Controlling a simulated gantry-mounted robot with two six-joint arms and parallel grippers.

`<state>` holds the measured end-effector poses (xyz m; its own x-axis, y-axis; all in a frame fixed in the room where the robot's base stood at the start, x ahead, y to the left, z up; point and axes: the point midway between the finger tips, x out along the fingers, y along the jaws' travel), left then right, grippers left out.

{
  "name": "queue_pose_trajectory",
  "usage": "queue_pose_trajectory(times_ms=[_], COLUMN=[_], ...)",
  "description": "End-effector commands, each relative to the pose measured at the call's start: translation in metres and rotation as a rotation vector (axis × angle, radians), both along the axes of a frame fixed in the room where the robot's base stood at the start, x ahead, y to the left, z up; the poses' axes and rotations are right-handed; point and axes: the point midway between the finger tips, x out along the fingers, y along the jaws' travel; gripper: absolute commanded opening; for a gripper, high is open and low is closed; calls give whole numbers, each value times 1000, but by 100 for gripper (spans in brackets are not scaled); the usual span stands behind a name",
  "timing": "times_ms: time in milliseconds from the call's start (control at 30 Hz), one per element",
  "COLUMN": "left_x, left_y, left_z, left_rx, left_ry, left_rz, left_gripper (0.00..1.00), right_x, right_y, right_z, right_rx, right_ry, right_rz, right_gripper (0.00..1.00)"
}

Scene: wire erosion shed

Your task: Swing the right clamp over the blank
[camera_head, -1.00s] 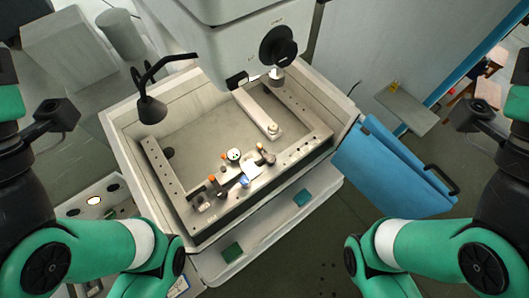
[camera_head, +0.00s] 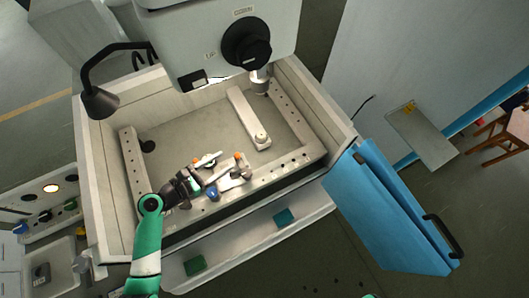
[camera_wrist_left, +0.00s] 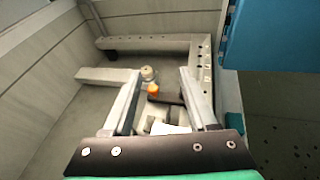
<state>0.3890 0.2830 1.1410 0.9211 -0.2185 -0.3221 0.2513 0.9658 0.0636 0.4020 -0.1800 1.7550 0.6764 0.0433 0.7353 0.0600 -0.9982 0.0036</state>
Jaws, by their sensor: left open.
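The right clamp (camera_head: 238,157), with an orange knob and a dark arm, stands on the front rail of the work frame. It also shows in the left wrist view (camera_wrist_left: 168,96), between and beyond my fingers, with its arm pointing right. A flat metal piece, probably the blank (camera_head: 219,172), lies left of it in the head view; the gripper partly hides this area. A second orange knob (camera_head: 196,188), apparently the left clamp's, is beside my gripper. My left gripper (camera_head: 193,184) is open and empty, low over the frame. My right gripper is out of view.
A pale bar with a round end (camera_head: 245,115) lies behind the clamp. A blue item (camera_head: 213,195) and a white and teal item (camera_head: 207,160) are near my left gripper. A black lamp (camera_head: 100,102) and the machine head (camera_head: 215,40) overhang the tank. A blue door (camera_head: 385,210) stands open at right.

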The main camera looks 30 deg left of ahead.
Motion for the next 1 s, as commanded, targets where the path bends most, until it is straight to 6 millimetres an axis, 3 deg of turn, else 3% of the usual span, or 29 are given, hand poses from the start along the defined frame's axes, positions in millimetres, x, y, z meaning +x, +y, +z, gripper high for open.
queue_pose_trajectory(times_ms=[33, 100, 367, 600, 667, 800, 1000], left_x=[-22, -39, -38, -12, 3, 33, 60], left_y=[7, 14, 21, 17, 15, 11, 8], left_z=[-31, -47, -49, -67, -65, -77, -88], left_rx=[-34, -58, -54, -49, -51, -51, -51], left_ry=[46, 76, 75, 70, 74, 74, 74], left_rz=[53, 102, 123, 118, 116, 118, 121], left_gripper=[58, 58, 58, 58, 58, 58, 58], right_x=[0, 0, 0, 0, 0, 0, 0], right_y=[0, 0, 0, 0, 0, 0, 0], right_z=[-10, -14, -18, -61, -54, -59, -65], right_rx=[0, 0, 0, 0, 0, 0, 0], right_ry=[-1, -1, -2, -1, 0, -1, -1], right_rz=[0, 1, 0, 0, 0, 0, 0], right_gripper=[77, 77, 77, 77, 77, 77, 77])
